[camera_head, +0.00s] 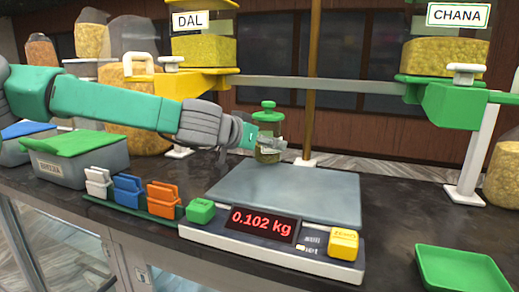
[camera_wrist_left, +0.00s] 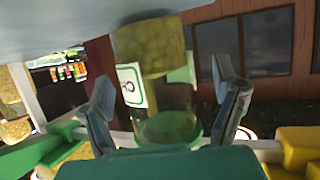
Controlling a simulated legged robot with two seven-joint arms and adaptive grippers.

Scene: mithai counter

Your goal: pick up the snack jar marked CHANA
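A CHANA sign (camera_head: 458,15) stands on a large bin at the right. My right gripper is not in view.
Grey bins (camera_head: 85,165) and coloured clips (camera_head: 130,190) are at left. An empty green tray (camera_head: 462,272) is at front right.

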